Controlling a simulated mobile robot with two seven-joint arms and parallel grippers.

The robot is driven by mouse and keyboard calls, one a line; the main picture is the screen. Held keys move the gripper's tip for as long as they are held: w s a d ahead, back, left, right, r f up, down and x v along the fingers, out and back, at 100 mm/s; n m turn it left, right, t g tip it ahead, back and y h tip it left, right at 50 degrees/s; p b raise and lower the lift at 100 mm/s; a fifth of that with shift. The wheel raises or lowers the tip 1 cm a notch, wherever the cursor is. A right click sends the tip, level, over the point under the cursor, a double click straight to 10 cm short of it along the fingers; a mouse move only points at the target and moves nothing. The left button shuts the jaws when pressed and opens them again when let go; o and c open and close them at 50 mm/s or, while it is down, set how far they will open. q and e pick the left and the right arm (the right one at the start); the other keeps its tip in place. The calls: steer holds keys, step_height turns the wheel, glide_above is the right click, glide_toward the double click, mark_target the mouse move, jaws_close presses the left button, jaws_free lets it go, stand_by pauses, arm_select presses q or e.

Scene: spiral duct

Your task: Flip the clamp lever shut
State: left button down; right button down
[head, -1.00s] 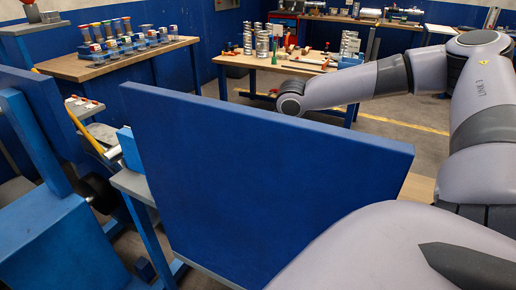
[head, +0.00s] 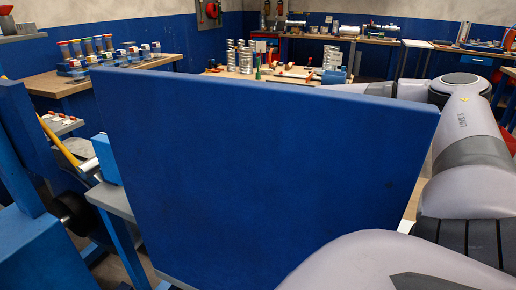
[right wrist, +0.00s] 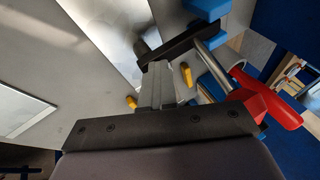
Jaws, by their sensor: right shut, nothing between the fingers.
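In the right wrist view a red lever handle (right wrist: 278,105) lies at the right. It joins a steel rod (right wrist: 212,60) and a black bar (right wrist: 185,42), which look like parts of the clamp. My right gripper (right wrist: 158,70) is shut and empty. Its grey fingers reach up towards the black bar, left of the red handle; I cannot tell whether they touch anything. In the head view a big blue panel hides the right gripper and the clamp. My left gripper is in neither view.
The blue panel (head: 260,170) fills the middle of the head view. A table with a rack of coloured-top items (head: 105,55) stands at the left, and a bench with metal cans (head: 240,58) behind. Blue blocks (right wrist: 207,8) and yellow pieces (right wrist: 186,74) are near the fingers in the wrist view.

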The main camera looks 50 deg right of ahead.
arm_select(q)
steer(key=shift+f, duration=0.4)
arm_select(e)
steer(key=shift+d+f, duration=0.1)
steer(key=shift+f, duration=0.15)
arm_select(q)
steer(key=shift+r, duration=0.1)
arm_select(e)
steer(key=shift+s+f, duration=0.15)
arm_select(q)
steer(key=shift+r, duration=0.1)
